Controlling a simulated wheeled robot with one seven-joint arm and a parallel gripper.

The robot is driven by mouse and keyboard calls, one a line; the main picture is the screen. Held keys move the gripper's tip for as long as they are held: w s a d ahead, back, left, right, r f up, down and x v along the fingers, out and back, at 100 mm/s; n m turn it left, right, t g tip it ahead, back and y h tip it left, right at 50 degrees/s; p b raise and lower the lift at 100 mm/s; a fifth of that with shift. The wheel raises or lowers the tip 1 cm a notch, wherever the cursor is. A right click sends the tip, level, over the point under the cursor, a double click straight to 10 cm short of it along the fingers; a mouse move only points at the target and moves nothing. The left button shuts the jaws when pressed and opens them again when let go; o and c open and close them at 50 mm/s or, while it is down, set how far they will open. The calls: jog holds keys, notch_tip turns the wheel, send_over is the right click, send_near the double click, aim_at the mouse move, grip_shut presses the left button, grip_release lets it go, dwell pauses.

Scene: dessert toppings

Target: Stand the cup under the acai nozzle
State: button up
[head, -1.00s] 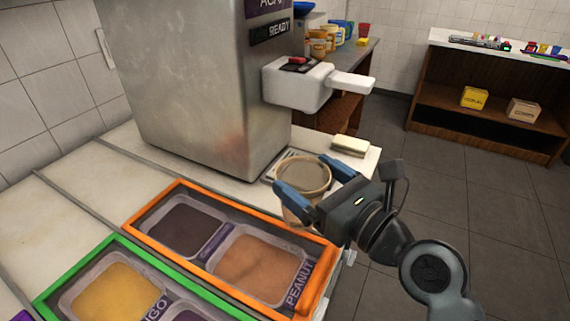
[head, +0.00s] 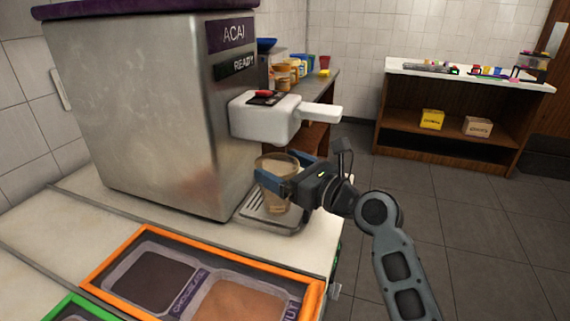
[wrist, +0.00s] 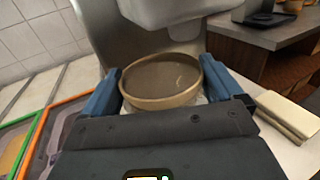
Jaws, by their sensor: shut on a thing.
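The cup (head: 275,190) is a clear, brownish, empty-looking cup, upright over the drip tray (head: 250,215) of the acai machine (head: 160,110). The white nozzle head (head: 265,118) with a red button and a side handle is above it. My gripper (head: 282,180) is shut on the cup, its blue fingers at either side. In the wrist view the cup's round rim (wrist: 160,82) sits between the fingers, with the nozzle head (wrist: 170,10) just beyond and above. I cannot tell whether the cup's base touches the tray.
Orange-framed topping tubs (head: 200,285) sit on the counter in front. A folded cream cloth (wrist: 290,112) lies right of the gripper in the wrist view. A back counter (head: 318,85) holds jars, and a wooden shelf (head: 450,105) stands at the far right.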

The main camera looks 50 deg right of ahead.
aim_at(285, 164)
jog(key=shift+w+d, duration=0.2)
jog(key=shift+d, duration=0.1)
jog(key=w+d, duration=0.2)
jog(key=d, duration=0.1)
jog(key=shift+f, duration=0.1)
jog(key=shift+a+f+b, duration=0.1)
jog(key=shift+f+b, duration=0.2)
jog(key=shift+f, duration=0.35)
jog(key=shift+f, duration=0.1)
jog(key=o, duration=1)
jog(key=shift+c, duration=0.2)
jog(key=s, duration=1.2)
jog(key=shift+a+b, duration=0.3)
jog(key=shift+b, duration=0.1)
